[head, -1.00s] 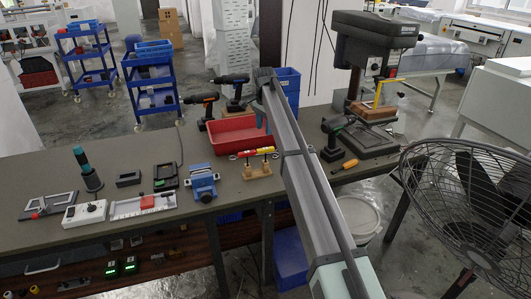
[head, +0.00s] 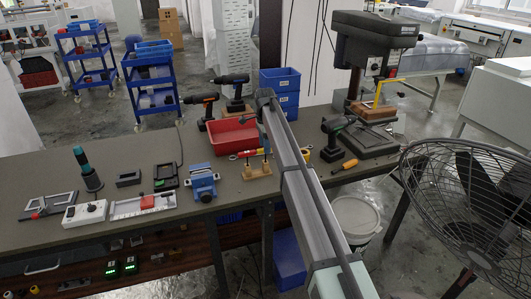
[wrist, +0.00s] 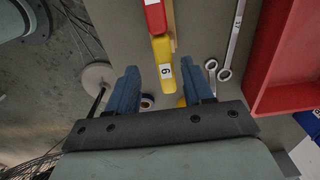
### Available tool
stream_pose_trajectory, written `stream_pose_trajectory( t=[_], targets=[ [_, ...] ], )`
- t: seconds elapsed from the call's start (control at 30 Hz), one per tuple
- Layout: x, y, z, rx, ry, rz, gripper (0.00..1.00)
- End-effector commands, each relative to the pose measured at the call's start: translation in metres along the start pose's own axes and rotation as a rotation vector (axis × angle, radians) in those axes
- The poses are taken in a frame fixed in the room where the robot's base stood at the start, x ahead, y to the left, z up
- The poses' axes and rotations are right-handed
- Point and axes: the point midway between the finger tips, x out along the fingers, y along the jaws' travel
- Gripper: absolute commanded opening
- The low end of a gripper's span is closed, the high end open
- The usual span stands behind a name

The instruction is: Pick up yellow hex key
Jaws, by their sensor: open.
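The yellow hex key (wrist: 163,62), its handle marked with a 6, is in the wrist view just beyond and between my fingertips. The red hex key (wrist: 155,16) is beyond it, at the top edge. In the head view the wooden stand (head: 257,171) holds the keys on the bench; the red handle (head: 248,153) shows, while my gripper covers most of the yellow one. My gripper (wrist: 164,82) is open, with blue fingers apart and nothing held. It also shows in the head view (head: 265,146), over the stand's right side.
A red bin (head: 228,136) stands behind the stand, and a blue vise (head: 202,182) stands to its left. Silver wrenches (wrist: 235,38) lie beside the keys. A dark drill (head: 334,140) stands right of my arm.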

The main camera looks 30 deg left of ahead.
Motion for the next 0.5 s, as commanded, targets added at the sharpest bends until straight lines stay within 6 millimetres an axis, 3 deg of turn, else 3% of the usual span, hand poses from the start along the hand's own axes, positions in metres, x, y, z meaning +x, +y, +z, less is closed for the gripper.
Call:
stream_pose_trajectory(
  t=[0.27, 0.5],
  targets=[
    [0.016, -0.002, -0.001, 0.0, 0.0, 0.001, 0.51],
    [0.045, -0.006, -0.004, -0.001, 0.0, 0.001, 0.51]
  ],
)
